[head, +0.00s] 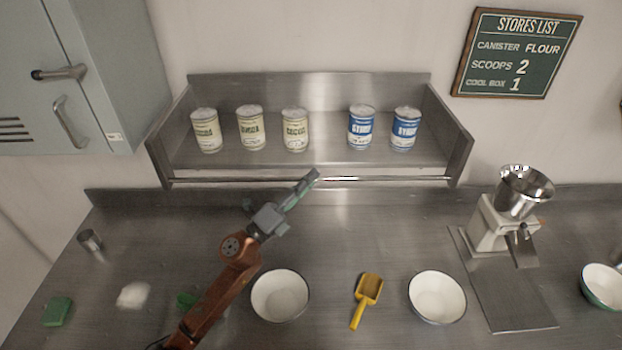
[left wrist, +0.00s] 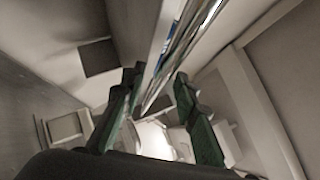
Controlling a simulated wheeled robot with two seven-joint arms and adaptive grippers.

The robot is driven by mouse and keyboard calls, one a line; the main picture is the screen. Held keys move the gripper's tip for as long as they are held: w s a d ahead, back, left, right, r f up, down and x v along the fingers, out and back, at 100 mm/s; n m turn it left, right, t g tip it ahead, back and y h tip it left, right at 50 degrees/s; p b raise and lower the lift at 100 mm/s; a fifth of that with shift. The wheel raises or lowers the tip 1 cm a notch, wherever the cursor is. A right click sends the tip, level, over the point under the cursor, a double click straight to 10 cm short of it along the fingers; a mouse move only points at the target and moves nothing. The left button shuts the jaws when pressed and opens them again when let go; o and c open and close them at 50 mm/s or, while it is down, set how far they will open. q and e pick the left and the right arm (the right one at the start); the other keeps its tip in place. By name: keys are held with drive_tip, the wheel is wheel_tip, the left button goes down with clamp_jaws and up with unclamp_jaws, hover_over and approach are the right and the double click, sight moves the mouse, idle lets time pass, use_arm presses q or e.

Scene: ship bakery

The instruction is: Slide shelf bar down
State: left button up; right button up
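The shelf bar (head: 390,178) is a thin metal rod running across the front of the steel shelf (head: 330,158), below the canisters. My left gripper (head: 307,182) reaches up from the lower left, its green-grey fingertips at the middle of the bar and overlapping it in the head view. In the left wrist view the two green fingers of my left gripper (left wrist: 157,88) stand apart. The bright bar (left wrist: 178,58) runs diagonally toward the gap between them. Whether it touches either finger cannot be told. My right gripper is not in view.
On the shelf stand three cream canisters (head: 250,128) and two blue-and-white ones (head: 361,127). On the counter below are a white bowl (head: 280,296), a yellow scoop (head: 367,290), another bowl (head: 437,298) and a scale-like machine (head: 495,225). A grey cabinet (head: 90,100) hangs at left.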

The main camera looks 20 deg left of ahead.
use_arm(q)
drive_tip(key=v, duration=1.1)
